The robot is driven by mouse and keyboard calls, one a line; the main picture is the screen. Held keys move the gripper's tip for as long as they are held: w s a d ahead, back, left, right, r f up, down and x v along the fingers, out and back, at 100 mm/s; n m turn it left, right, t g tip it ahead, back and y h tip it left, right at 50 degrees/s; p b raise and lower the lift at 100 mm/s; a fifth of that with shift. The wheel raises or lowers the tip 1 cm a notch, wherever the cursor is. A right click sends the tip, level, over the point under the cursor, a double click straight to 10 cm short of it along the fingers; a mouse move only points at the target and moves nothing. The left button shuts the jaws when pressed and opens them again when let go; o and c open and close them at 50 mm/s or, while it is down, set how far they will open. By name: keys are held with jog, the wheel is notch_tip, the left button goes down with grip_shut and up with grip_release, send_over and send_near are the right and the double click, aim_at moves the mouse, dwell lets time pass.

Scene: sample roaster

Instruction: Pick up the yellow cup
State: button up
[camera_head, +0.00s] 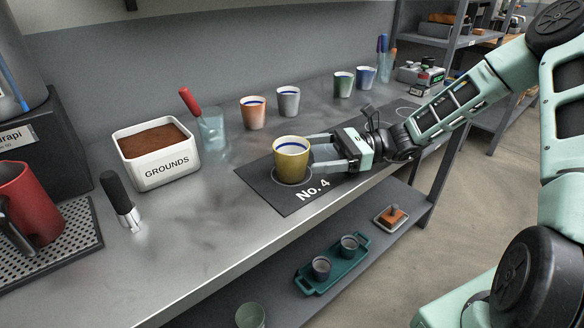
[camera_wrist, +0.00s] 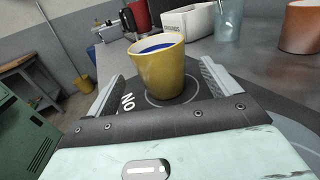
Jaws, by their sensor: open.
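The yellow cup (camera_head: 291,160) stands upright on the dark mat (camera_head: 272,194) marked "No. 4", with a blue line inside its rim. My gripper (camera_head: 318,152) reaches in from the right, low over the mat, with its fingertips close to the cup's right side. In the wrist view the yellow cup (camera_wrist: 159,68) stands between the two open fingers of my gripper (camera_wrist: 160,85), toward their tips. The cup's base sits about on the printed circle.
Behind stand an orange cup (camera_head: 252,113), a grey cup (camera_head: 288,101), a green cup (camera_head: 343,85), a blue cup (camera_head: 365,77) and a glass (camera_head: 213,132). The white GROUNDS bin (camera_head: 157,171) is left. A teal tray (camera_head: 333,272) lies on the lower shelf.

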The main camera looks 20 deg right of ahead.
aim_at(283, 159)
jog(key=shift+w+a+f, duration=0.1)
jog(key=shift+w+a, duration=0.1)
jog(key=shift+a, duration=1.05)
jog(key=shift+w+a, duration=0.2)
jog(key=shift+a, duration=1.05)
jog(key=shift+w+a+f, duration=0.1)
jog(key=shift+w+a, duration=0.1)
jog(key=shift+a, duration=1.05)
jog(key=c, duration=1.2)
